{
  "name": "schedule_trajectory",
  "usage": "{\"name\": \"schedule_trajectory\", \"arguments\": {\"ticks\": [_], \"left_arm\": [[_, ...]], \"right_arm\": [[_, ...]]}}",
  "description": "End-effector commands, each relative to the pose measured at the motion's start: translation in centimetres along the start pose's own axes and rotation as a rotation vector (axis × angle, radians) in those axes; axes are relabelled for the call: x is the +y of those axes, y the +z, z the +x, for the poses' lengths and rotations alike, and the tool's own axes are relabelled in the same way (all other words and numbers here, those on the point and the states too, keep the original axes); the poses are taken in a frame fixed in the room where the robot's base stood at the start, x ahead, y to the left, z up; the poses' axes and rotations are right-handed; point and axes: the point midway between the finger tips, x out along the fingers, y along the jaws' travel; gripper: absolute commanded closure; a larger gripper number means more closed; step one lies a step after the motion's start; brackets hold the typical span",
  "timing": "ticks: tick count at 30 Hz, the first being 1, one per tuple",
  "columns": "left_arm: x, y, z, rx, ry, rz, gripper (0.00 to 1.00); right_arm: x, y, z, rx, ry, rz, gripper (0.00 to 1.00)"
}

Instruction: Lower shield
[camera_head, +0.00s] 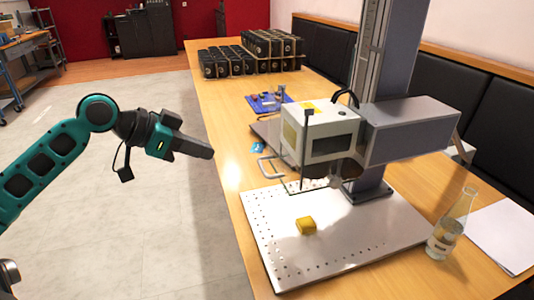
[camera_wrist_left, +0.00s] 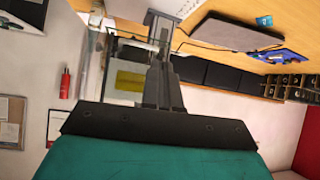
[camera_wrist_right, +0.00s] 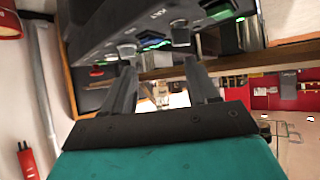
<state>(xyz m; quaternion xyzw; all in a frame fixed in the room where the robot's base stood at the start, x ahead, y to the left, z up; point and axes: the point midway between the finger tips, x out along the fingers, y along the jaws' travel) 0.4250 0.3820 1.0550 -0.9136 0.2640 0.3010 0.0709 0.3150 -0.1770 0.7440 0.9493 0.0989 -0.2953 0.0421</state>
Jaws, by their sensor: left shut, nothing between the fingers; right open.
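The laser marker (camera_head: 322,132) stands on the wooden table, its white head over a perforated metal plate (camera_head: 275,262). A clear shield (camera_head: 293,187) hangs below the front of the head, and its lower edge appears to be above the plate. A grey bar handle (camera_head: 268,166) sticks out on the shield's left side. My left gripper (camera_head: 211,153) is left of the handle, apart from it, over the table's left edge. Its fingers (camera_wrist_left: 160,30) are together and empty. My right gripper (camera_wrist_right: 160,75) is open and shows only in its own wrist view, below a dark device with lit ports.
A yellow block (camera_head: 306,226) lies on the plate. A glass bottle (camera_head: 443,233) and white paper (camera_head: 508,232) are at the right. A blue tray (camera_head: 266,104) and several black boxes (camera_head: 250,60) stand farther back. The floor left of the table is clear.

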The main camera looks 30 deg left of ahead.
Motion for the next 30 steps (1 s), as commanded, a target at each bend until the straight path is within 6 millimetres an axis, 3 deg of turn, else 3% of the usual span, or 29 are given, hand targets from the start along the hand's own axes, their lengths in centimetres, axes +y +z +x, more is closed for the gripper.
{"name": "schedule_trajectory", "arguments": {"ticks": [1, 3, 8, 30], "left_arm": [[0.5, -1.8, -1.3, 0.004, 0.028, 0.038, 1.0], [1.4, -3.4, -2.6, 0.009, 0.067, 0.075, 1.0], [2.4, -5.0, -3.8, 0.014, 0.11, 0.114, 1.0], [3.2, -5.1, 3.3, 0.016, 0.11, 0.11, 1.0]], "right_arm": [[0.0, -0.1, -0.1, 0.0, 0.0, 0.0, 0.41], [0.0, -0.1, -0.1, 0.0, 0.0, 0.0, 0.41], [0.0, -0.1, -0.1, 0.0, 0.0, 0.0, 0.41], [0.0, -0.1, -0.1, -0.001, 0.0, 0.0, 0.41]]}}
